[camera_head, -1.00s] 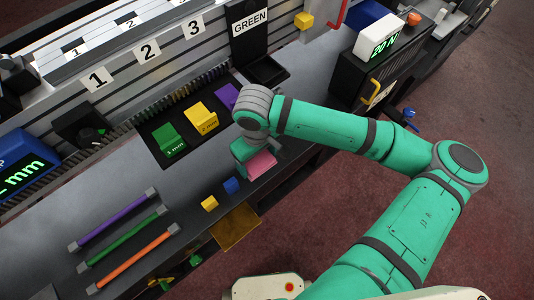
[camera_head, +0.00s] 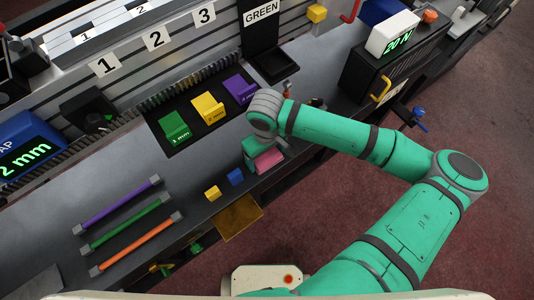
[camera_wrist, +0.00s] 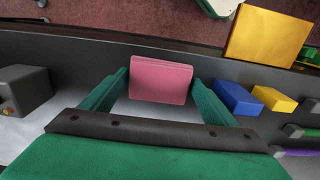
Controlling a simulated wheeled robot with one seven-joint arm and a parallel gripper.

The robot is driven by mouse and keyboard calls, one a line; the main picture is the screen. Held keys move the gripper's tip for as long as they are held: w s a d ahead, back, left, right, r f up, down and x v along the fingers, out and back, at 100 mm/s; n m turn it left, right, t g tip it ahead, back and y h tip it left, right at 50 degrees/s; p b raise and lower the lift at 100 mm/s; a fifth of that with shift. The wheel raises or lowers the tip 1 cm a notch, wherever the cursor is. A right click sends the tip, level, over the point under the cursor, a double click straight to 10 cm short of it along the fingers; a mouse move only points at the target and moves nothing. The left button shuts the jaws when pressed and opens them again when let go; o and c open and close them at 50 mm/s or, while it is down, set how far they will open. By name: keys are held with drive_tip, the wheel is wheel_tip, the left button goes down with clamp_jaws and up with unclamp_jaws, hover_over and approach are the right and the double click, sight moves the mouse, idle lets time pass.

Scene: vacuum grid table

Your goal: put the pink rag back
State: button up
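The pink rag (camera_head: 269,160) is a small block-like pad on the grey table near its front edge, beside the small blue block. In the wrist view the pink rag (camera_wrist: 160,80) lies between the two green fingers of my gripper (camera_wrist: 160,90), one finger at each side. The fingers are apart, and I cannot tell whether they touch the rag. In the head view my gripper (camera_head: 258,157) is low over the rag and hides part of it.
A blue block (camera_head: 235,176) and a yellow block (camera_head: 213,192) stand close by on the table. A black tray (camera_head: 208,136) with green, yellow and purple pieces lies behind. Purple, green and orange rods (camera_head: 137,249) lie at left. A grey box (camera_wrist: 25,90) is near in the wrist view.

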sight(266, 156)
drive_tip(key=shift+o, duration=1.2)
drive_tip(key=shift+w, duration=0.1)
drive_tip(key=shift+r, duration=0.15)
wheel_tip(266, 156, up, 12)
